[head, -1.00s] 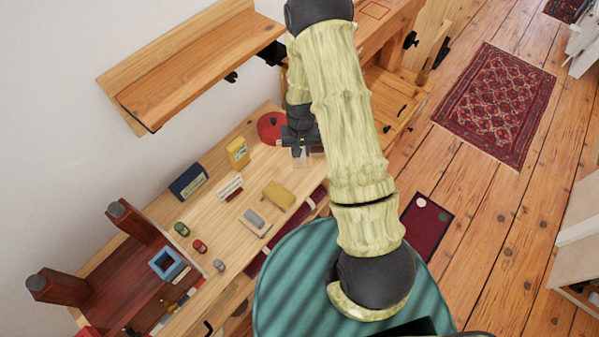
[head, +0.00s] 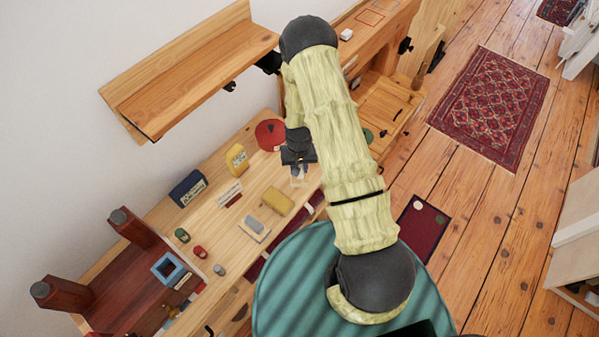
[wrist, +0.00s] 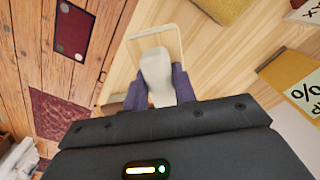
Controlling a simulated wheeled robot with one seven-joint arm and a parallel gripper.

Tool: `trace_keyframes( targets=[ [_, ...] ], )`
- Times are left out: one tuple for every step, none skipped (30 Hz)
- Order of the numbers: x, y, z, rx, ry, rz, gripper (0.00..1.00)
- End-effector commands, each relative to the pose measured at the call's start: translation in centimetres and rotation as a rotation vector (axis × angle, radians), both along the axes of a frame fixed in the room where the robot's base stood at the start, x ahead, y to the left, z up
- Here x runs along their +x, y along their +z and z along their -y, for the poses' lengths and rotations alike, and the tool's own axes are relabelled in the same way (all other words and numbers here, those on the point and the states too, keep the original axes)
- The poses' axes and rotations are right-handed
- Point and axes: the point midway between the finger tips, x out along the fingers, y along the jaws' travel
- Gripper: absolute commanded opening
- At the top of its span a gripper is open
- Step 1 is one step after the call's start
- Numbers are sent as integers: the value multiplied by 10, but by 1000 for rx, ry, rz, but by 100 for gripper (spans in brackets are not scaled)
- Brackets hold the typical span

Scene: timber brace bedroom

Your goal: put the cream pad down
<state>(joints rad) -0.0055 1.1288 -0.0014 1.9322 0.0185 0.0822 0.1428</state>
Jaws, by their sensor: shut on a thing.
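My gripper (head: 299,172) is over the wooden worktop, pointing down. In the wrist view its dark purple fingers (wrist: 160,90) are shut on a cream-white pad (wrist: 156,72), which sticks out past the fingertips. In the head view the pad is small and mostly hidden at the fingers. A thin, pale rounded outline lies around the pad's far end in the wrist view; I cannot tell what it is or whether the pad touches the surface.
On the worktop (head: 225,225) are a yellow block (head: 278,201), a grey block (head: 255,221), a yellow box (head: 237,157), a dark blue box (head: 188,188) and a red round thing (head: 269,134). A shelf (head: 190,75) overhangs behind. A dark red mat (head: 420,235) lies on the floor.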

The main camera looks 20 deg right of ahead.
Motion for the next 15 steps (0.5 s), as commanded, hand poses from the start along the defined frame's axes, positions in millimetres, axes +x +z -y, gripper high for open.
trace_keyframes(
  targets=[
    [-1, -3, 0, 0, 0, -2, 6],
    [-1, -6, 0, 0, 0, -3, 6],
    [-1, -11, 0, 0, 0, -4, 6],
    [-2, -15, 0, 0, 0, -3, 6],
    [-1, -19, 0, 0, 0, -3, 6],
    [-1, -24, 0, 0, 0, -2, 6],
    [-1, -27, 0, 0, 0, -3, 6],
    [-1, -30, 0, 0, 0, -3, 6],
    [-1, -34, 0, 0, 0, -2, 6],
    [-1, -36, 0, 0, 0, -2, 6],
    [-1, -37, 0, 0, 0, -1, 6],
    [0, -38, 0, 0, 0, -1, 6],
    [0, -38, 0, 0, 0, 0, 6],
    [0, -38, 0, 0, 0, 0, 6],
    [0, -38, 0, 0, 0, 0, 6]
  ],
)
